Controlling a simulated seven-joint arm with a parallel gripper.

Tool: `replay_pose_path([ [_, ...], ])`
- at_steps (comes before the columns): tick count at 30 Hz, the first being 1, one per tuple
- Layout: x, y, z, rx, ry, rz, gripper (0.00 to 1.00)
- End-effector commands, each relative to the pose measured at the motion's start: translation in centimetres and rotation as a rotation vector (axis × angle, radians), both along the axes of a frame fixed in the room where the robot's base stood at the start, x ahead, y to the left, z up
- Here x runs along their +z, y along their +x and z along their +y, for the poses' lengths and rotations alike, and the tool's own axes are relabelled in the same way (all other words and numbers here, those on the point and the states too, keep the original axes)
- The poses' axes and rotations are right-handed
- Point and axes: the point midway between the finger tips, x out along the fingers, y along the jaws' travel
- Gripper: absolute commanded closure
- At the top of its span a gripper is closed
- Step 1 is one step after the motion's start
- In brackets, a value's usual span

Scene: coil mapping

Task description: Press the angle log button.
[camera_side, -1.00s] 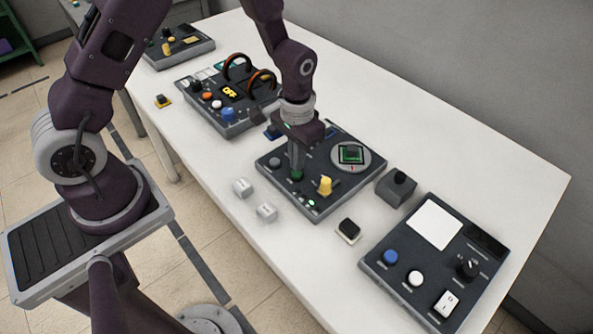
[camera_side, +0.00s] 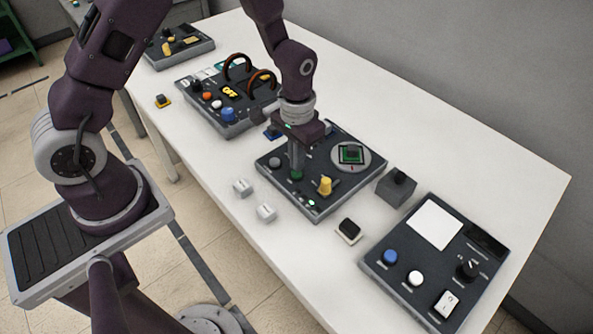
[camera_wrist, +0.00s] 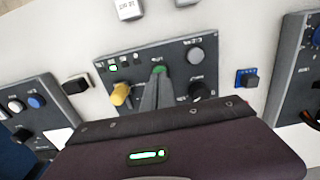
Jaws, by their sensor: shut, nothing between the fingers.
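The middle dark panel (camera_side: 318,210) lies on the white table and carries a green button (camera_side: 297,176), a yellow knob (camera_side: 325,186), a grey knob (camera_side: 275,162) and a round dial with a green chip (camera_side: 351,154). My gripper (camera_side: 296,170) is shut and empty, pointing down with its tips at the green button. In the wrist view the closed fingertips (camera_wrist: 158,74) partly cover the green button (camera_wrist: 160,69). Whether they touch or press it I cannot tell. The button's label is too small to read. A small green light (camera_side: 311,203) glows near the panel's front edge.
Another panel (camera_side: 384,272) with blue and white buttons lies to the right, with a grey block (camera_side: 396,187) and a black-topped piece (camera_side: 349,231) between. Two white blocks (camera_side: 242,187) lie in front. A panel with coils (camera_side: 228,128) stands behind left.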

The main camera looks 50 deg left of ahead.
Motion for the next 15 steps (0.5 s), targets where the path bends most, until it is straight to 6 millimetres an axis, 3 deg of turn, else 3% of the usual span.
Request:
replay_pose_path([
  [15, -1.5, 0.0, 0.0, 0.0, 0.0, 0.001, 1.0],
])
